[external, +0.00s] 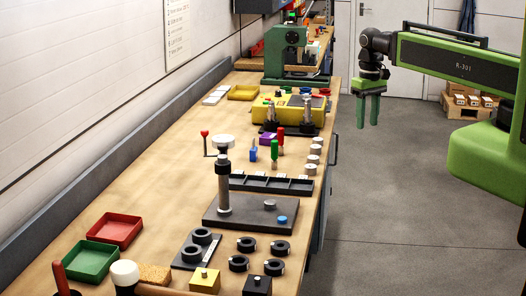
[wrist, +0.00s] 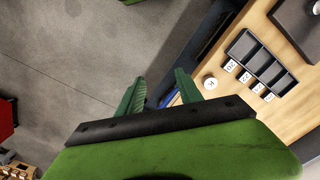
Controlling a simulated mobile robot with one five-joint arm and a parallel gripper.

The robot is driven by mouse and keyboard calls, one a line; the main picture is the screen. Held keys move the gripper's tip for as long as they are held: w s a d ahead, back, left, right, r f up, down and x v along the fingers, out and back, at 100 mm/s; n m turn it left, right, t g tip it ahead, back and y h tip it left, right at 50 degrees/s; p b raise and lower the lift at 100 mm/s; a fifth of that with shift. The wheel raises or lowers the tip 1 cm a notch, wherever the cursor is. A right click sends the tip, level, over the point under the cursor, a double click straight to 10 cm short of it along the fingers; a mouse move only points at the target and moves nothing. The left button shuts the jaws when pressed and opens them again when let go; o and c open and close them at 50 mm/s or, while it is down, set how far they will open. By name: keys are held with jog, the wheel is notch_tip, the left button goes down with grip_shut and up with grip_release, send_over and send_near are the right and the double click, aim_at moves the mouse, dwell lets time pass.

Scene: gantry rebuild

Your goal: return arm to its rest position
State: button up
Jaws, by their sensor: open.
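My green arm reaches in from the right in the external view. My gripper (external: 368,110) hangs from its end, pointing down, over the grey floor just right of the workbench (external: 150,170). Its two green fingers are apart with nothing between them. In the wrist view my gripper (wrist: 158,95) shows its fingers spread, with floor and the bench's side beyond them. It touches nothing that I can see.
On the bench stand a black compartment tray (external: 272,184), a dark plate with a post (external: 250,213), several silver cylinders, a yellow fixture (external: 290,110) and a green press (external: 287,55). Red (external: 115,229) and green (external: 88,259) trays lie at the left.

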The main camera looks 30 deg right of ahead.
jog(key=shift+w, duration=0.15)
notch_tip(320, 180, down, 11)
jog(key=b, duration=1)
jog(key=shift+r+b, duration=0.15)
jog(key=shift+b, duration=0.15)
